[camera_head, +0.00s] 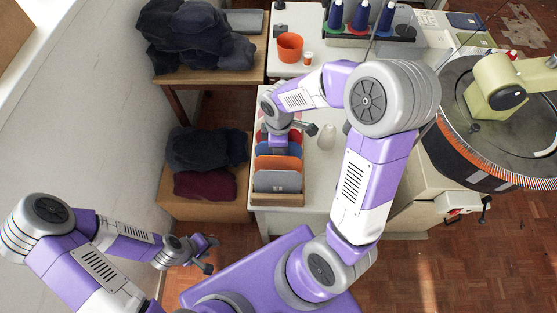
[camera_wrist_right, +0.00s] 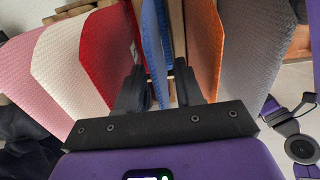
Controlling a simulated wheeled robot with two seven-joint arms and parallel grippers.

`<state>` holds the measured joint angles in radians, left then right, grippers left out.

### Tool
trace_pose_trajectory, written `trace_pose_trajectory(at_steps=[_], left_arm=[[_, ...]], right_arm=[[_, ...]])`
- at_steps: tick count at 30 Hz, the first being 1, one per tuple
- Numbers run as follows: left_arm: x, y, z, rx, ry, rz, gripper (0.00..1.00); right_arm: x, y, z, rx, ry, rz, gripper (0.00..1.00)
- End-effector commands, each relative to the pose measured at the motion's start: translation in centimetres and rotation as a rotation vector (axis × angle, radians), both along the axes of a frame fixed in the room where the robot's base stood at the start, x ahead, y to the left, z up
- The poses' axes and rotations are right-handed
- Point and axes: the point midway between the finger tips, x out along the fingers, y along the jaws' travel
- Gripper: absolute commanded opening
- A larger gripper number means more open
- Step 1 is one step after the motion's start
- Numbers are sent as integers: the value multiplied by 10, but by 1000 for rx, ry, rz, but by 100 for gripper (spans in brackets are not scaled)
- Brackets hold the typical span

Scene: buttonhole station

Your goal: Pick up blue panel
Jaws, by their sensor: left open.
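The blue panel (camera_wrist_right: 156,45) stands on edge in a wooden rack (camera_head: 277,200), between a red panel (camera_wrist_right: 103,45) and an orange panel (camera_wrist_right: 202,50). It also shows in the head view (camera_head: 291,150), partly hidden by my right wrist. My right gripper (camera_wrist_right: 160,75) is lowered over the rack, one finger on each side of the blue panel. Its fingers stand apart, with space showing beside the panel. My left gripper (camera_head: 212,255) is open and empty at lower left, away from the rack.
Grey (camera_wrist_right: 252,55), white (camera_wrist_right: 68,65) and pink panels (camera_wrist_right: 32,70) share the rack, close to the fingers. An orange pot (camera_head: 290,48) and thread spools (camera_head: 360,18) stand behind. Folded dark garments (camera_head: 185,38) lie at left; a round machine (camera_head: 470,130) stands at right.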

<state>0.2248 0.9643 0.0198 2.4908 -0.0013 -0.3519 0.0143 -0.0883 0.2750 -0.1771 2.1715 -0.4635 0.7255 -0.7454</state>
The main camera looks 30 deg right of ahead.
Motion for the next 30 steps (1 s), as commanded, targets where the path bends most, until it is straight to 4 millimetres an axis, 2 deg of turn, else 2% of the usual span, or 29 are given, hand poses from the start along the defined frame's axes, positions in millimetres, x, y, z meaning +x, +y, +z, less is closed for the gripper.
trace_pose_trajectory(at_steps=[3, 9, 16, 17, 26, 30], left_arm=[[0, 0, -2, 0, 0, 0, 43], [0, 0, -2, 0, 0, 0, 43], [0, 0, -2, 0, 0, 0, 43], [0, 0, -2, 0, 0, 0, 43], [0, 0, -2, 0, 0, 0, 43], [0, 0, 2, 0, 0, 0, 43]], right_arm=[[0, 0, -8, 0, 0, 1, 36], [0, 0, -7, -1, -1, 0, 36], [0, 0, -7, 0, -1, 0, 2], [0, 0, -7, 0, -1, 0, 0], [0, 0, -6, 0, -1, 0, 0], [1, 0, 6, 1, -4, -1, 0]])
